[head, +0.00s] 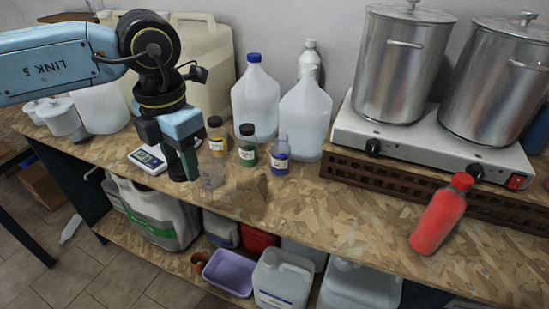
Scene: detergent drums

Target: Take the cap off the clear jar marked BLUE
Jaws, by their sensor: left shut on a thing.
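The clear jar marked BLUE (281,157) stands upright on the bench with blue contents and a white label. Its neck looks bare and pale, with no dark cap on it. My left gripper (184,172) is left of the jar and apart from it, above the bench near the scale. It is shut on a small dark thing, which looks like the cap but is mostly hidden by the fingers. My right gripper is not in view.
A green jar (248,147) and a yellow jar (216,137), both black-capped, stand left of the blue one. A clear beaker (211,171) is beside my gripper. Large jugs (307,115) stand behind. A red bottle (438,217) is at right; the front middle is clear.

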